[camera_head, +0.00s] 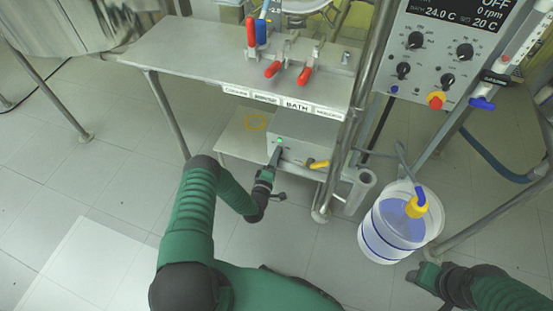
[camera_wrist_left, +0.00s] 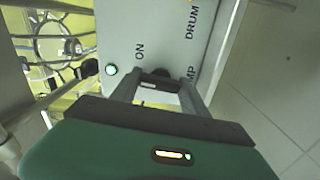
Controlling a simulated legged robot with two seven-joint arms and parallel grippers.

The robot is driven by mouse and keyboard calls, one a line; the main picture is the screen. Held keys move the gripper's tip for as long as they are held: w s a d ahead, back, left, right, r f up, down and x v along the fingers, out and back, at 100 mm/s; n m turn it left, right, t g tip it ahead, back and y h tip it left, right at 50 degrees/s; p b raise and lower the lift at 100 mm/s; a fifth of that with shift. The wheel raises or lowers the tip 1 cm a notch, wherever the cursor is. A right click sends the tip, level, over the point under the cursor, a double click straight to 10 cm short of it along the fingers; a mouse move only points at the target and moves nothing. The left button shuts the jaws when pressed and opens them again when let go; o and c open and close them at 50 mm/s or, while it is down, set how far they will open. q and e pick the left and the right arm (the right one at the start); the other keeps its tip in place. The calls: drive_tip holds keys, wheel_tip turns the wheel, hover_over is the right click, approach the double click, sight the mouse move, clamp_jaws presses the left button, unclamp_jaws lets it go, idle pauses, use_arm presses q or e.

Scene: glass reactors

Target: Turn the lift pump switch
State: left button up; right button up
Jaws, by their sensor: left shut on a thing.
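The pump control box (camera_head: 310,133) is a grey box on a low shelf under the steel table. Its face fills the upper part of the left wrist view (camera_wrist_left: 150,30), with the words ON, DRUM and a partly hidden label ending in MP. A green lamp (camera_wrist_left: 111,70) glows beside ON; it also shows in the head view (camera_head: 280,139). My left gripper (camera_head: 274,157) is at the box's front and is shut on the dark switch knob (camera_wrist_left: 157,72), which sits between its fingertips. The fingers partly hide the knob. My right gripper (camera_head: 428,276) is low at the right, its jaws unclear.
A yellow handle (camera_head: 319,164) sticks out at the box's right. The steel table (camera_head: 190,58) above carries red-handled valves (camera_head: 305,76). A white bucket (camera_head: 383,243) of bluish liquid with a hose stands on the floor at right. The floor at left is mostly clear.

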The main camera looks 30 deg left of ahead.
use_arm(q)
drive_tip(key=n, duration=0.1)
drive_tip(key=n+b, duration=0.1)
drive_tip(key=n, duration=0.2)
drive_tip(key=shift+s+f+n, duration=0.15)
drive_tip(key=shift+f+n, duration=0.15)
idle(0.5)
drive_tip(key=o, duration=1.3)
drive_tip(key=shift+o, duration=0.4)
drive_tip(key=shift+r, duration=0.1)
drive_tip(key=p+v, duration=0.4)
drive_tip(key=v, duration=1.2)
drive_tip(key=shift+s+p, duration=0.35)
drive_tip(key=shift+p, duration=0.05)
